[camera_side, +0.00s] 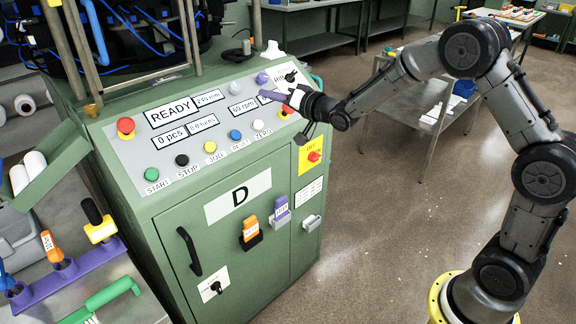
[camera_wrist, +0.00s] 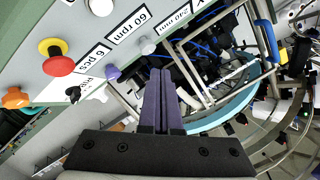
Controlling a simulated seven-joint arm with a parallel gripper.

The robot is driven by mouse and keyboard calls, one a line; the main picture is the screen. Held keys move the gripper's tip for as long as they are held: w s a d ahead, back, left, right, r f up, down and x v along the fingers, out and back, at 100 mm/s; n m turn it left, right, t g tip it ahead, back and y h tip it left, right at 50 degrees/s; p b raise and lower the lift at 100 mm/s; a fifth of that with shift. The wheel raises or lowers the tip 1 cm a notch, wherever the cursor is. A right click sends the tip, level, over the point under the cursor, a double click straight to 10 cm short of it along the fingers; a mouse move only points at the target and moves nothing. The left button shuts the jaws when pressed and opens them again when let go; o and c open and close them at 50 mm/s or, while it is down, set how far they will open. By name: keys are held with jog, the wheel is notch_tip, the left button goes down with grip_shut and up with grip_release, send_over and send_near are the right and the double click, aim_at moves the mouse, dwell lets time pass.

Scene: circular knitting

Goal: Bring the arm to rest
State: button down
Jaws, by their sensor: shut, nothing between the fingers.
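My gripper (camera_side: 268,96) is over the right part of the control panel (camera_side: 145,172) in the side view, at the end of my arm reaching in from the right. Its two dark purple fingers lie together, also in the wrist view (camera_wrist: 161,78), with nothing held between them. Whether the fingertips touch the panel cannot be told. The panel display reads READY (camera_side: 170,111). My gripper hides part of the labels and knobs near a red button (camera_side: 286,110).
The green machine cabinet (camera_side: 170,232) has a row of coloured buttons and a red emergency button (camera_side: 126,126). Posts (camera_side: 82,45) rise behind the panel. A grey side table (camera_side: 428,110) stands behind my arm. Open floor lies right of the cabinet.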

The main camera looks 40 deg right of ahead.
jog(key=s+a+r+t, duration=0.15)
jog(key=s+r, duration=0.25)
jog(key=r, duration=0.8)
jog(key=s+r+n+g+h, duration=0.15)
jog(key=s+r, duration=0.35)
jog(key=s, duration=0.8)
jog(key=s+f+n+g, duration=0.2)
jog(key=s+f, duration=0.4)
jog(key=s, duration=0.3)
jog(key=s+a+f+n+g, duration=0.1)
jog(key=s+f+g, duration=0.4)
jog(key=s, duration=0.4)
jog(key=s+f+n+g, duration=0.2)
jog(key=s+f+g, duration=0.2)
jog(key=s, duration=0.5)
notch_tip(320, 180, down, 3)
jog(key=shift+a+r+n, duration=0.1)
jog(key=shift+a+n, duration=0.2)
jog(key=shift+n, duration=0.05)
